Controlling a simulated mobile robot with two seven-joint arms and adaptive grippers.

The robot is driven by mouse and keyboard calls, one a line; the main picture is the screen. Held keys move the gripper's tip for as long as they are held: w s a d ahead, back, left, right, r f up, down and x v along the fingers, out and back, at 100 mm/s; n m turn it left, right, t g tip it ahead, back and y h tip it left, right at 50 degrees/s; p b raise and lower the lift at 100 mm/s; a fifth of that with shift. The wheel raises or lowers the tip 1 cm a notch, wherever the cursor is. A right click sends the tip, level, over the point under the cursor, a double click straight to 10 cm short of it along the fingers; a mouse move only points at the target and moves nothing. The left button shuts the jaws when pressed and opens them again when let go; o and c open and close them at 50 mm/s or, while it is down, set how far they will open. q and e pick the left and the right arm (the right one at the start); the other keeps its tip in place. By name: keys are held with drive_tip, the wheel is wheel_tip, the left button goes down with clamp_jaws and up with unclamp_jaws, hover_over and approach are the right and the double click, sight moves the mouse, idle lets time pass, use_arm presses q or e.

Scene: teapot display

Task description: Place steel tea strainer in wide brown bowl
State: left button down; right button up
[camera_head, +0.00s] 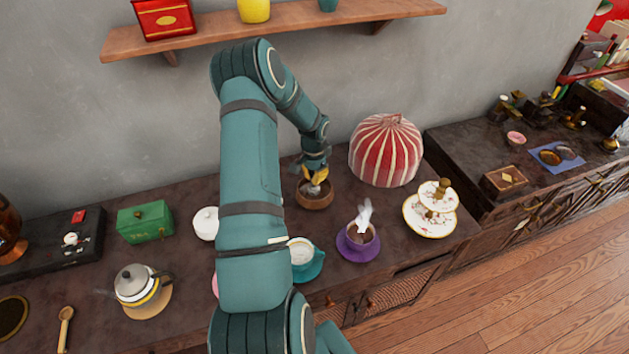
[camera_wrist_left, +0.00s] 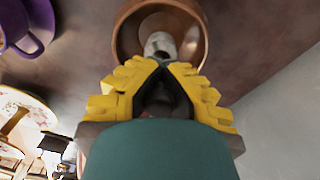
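The wide brown bowl (camera_head: 316,203) stands on the dark counter, below my left gripper (camera_head: 316,179). The bowl's rim (camera_wrist_left: 203,40) also shows in the left wrist view, just beyond my fingertips. My left gripper's yellow fingers (camera_wrist_left: 162,68) are drawn together at the tips. The steel tea strainer (camera_wrist_left: 160,44) is a small grey shape at those tips, over or inside the bowl, and appears gripped there. I cannot tell whether it touches the bowl's bottom. My fingers hide part of it. My right gripper is not in view.
A red striped dome (camera_head: 386,150) stands right of the bowl. A purple cup and saucer (camera_head: 358,248), a teal cup (camera_head: 318,262) and a tiered plate stand (camera_head: 430,225) are nearer the front. A white pot (camera_head: 204,223) is left. A shelf (camera_head: 300,19) runs above.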

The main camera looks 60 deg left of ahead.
use_arm(q)
wheel_tip(320, 180, down, 2)
drive_tip(key=shift+f, duration=0.15)
drive_tip(key=c, duration=1.1)
unclamp_jaws()
drive_tip(key=shift+c, duration=0.2)
drive_tip(key=shift+r, duration=0.3)
wheel_tip(320, 180, up, 12)
drive_tip(key=shift+a+f+p, duration=0.1)
drive_tip(key=shift+p, duration=0.4)
